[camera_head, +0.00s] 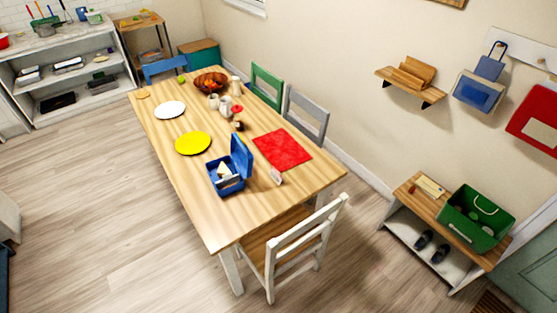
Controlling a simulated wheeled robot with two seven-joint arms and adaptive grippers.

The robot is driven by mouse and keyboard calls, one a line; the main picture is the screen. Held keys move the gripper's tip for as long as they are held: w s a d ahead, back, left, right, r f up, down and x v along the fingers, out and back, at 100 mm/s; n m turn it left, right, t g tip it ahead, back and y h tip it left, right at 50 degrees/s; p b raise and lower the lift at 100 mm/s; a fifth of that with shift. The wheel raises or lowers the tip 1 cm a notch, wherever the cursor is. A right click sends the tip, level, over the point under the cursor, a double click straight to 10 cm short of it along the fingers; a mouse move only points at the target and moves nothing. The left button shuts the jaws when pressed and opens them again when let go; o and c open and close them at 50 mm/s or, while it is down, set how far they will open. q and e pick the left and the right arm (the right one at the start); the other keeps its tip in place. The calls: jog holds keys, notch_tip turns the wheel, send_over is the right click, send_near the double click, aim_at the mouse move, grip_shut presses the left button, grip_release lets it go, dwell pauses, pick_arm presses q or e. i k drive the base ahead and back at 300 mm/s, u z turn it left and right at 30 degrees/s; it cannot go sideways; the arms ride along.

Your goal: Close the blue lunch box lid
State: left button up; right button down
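The blue lunch box (227,184) stands on the wooden dining table (222,220), near its front end. Its blue lid (242,157) is open and stands upright along the box's right side. Something white and wedge-shaped, perhaps a sandwich, shows inside the box. Neither of my grippers is in view.
A red placemat (283,150) lies right of the lid, with a small white item (276,177) near its front corner. A yellow plate (193,143) and a white plate (170,110) lie farther back. A white chair (300,245) stands at the table's front end. Open floor lies left.

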aim_at(241, 154)
jog(key=z, duration=0.35)
jog(key=k, duration=0.8)
jog(key=u, duration=0.55)
jog(key=i, duration=0.6)
jog(key=u, duration=0.6)
jog(key=i, duration=0.9)
jog(key=z, duration=0.2)
